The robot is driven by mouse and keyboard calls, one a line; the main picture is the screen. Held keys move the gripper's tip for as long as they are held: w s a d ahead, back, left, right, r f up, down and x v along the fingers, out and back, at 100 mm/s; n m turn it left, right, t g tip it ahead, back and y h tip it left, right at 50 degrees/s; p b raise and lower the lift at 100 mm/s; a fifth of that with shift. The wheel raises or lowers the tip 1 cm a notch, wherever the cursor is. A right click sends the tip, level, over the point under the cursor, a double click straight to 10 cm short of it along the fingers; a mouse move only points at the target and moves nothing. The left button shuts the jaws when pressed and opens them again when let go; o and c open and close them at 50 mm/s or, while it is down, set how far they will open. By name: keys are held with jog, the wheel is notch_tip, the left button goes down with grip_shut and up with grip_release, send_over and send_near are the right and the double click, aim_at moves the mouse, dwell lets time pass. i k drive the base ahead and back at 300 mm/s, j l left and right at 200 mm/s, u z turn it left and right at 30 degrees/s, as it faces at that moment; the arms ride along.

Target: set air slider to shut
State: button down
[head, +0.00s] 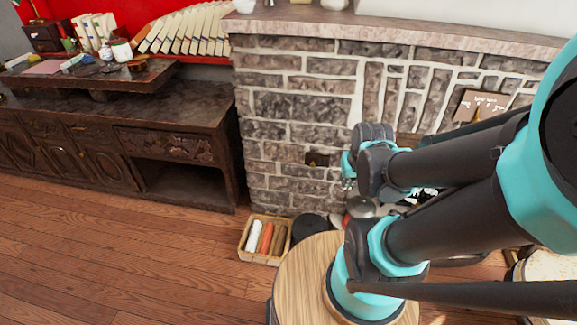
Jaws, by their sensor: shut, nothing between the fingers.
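A small dark plate or opening with a brownish part (317,159) is set in the stone face of the fireplace. It may be the air slider, but it is too small to tell its setting. My gripper (347,178) is at the end of my arm, just right of and slightly below this fitting, close to the stone face. The gripper is small in the picture and partly hidden by my arm's joints. It is shut and holds nothing. I cannot tell whether it touches the stone or the fitting.
A basket (246,243) with several rolled or stick-like items stands on the floor at the fireplace's foot. A dark round object (309,228) lies beside it. A dark wooden cabinet (120,120) is at left. A brown card (481,105) shows at right. The left floor is clear.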

aim_at(313, 161)
jog(key=k+j+z, duration=0.2)
jog(key=j, duration=0.3)
jog(key=k+j+z, duration=0.2)
jog(key=k+j, duration=0.2)
jog(key=j, duration=0.1)
